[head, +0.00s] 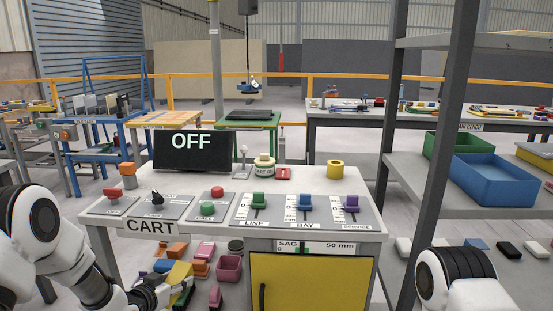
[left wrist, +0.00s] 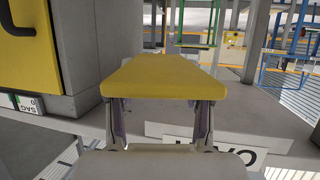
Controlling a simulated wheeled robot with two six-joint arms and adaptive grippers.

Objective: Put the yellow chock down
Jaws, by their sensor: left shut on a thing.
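The yellow chock (head: 179,273) is held in my left gripper (head: 168,288), low in front of the cart's left side. Beyond the gripper in the head view are several coloured blocks on the floor. I cannot tell whether the chock touches anything below. My right gripper is out of view; only part of my right arm shows at the lower right.
The control cart (head: 222,238) has switches, sliders and a black sign reading OFF (head: 192,150). Its yellow door (head: 308,284) is at the front. A shelf with a blue bin (head: 494,180) is at the right.

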